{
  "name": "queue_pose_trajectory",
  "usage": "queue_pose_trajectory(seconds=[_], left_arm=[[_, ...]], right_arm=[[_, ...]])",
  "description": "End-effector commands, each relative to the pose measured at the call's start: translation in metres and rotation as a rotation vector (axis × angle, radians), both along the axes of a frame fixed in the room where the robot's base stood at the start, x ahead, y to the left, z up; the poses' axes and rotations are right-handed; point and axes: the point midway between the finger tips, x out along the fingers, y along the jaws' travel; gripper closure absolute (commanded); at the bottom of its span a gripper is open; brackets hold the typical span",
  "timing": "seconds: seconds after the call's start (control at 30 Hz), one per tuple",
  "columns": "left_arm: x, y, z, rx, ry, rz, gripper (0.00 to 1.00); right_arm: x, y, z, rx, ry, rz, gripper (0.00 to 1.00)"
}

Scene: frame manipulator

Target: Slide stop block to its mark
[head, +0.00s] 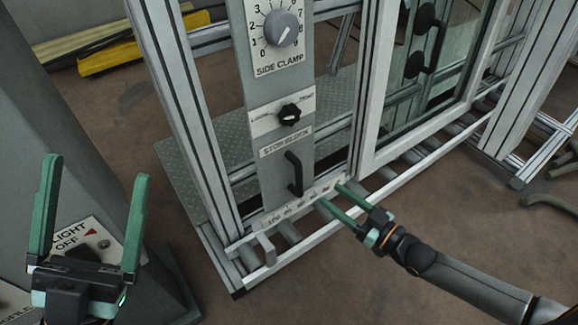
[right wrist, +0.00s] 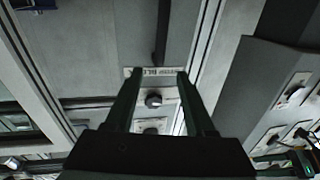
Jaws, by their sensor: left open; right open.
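The grey panel carries a label that seems to read STOP BLOCK (head: 286,141), with a black upright handle (head: 294,173) below it. A pale scale strip (head: 300,201) with printed marks runs along the panel's foot. A small grey metal bracket (head: 266,248) stands at the strip's left end; I cannot tell whether it is the stop block. My right gripper (head: 331,195) is open and empty, its green fingers near the strip's right end, right of the handle. The handle (right wrist: 162,30) also shows in the right wrist view, beyond the fingertips. My left gripper (head: 96,168) is open and empty, well left of the frame.
Above the handle are a black knob (head: 289,114) and the SIDE CLAMP dial (head: 282,28). A glazed window frame (head: 375,130) stands right of the panel above rollers. An aluminium post (head: 190,110) stands left. A grey cabinet (head: 75,140) is near my left gripper. Open floor lies in front.

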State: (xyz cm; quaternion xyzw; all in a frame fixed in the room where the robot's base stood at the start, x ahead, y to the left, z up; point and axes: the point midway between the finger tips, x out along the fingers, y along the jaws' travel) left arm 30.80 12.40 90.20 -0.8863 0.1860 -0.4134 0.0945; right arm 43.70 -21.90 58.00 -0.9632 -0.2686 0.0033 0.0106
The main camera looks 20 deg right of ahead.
Motion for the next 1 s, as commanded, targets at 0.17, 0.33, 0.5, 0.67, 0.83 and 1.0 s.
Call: queue_pose_trajectory(seconds=[0.17, 0.33, 0.5, 0.67, 0.83, 1.0], left_arm=[[0.000, -0.001, -0.008, -0.004, 0.005, -0.007, 0.08], [0.001, -0.002, -0.020, -0.011, 0.015, -0.018, 0.08], [0.001, -0.002, -0.033, -0.019, 0.027, -0.030, 0.08], [0.002, -0.003, -0.041, -0.018, 0.033, -0.032, 0.08], [0.002, -0.004, -0.046, -0.010, 0.032, -0.029, 0.08], [0.002, -0.005, -0.046, -0.007, 0.032, -0.028, 0.08]], right_arm=[[0.016, 0.009, -0.001, 0.003, -0.005, 0.000, 0.45], [0.044, 0.026, -0.002, 0.002, -0.006, -0.001, 0.45], [0.071, 0.043, -0.002, 0.002, -0.003, -0.001, 0.45], [0.092, 0.055, -0.002, 0.002, -0.003, -0.001, 0.45], [0.103, 0.062, -0.001, 0.001, -0.001, -0.001, 0.45], [0.106, 0.064, 0.000, -0.001, 0.001, -0.001, 0.45]])
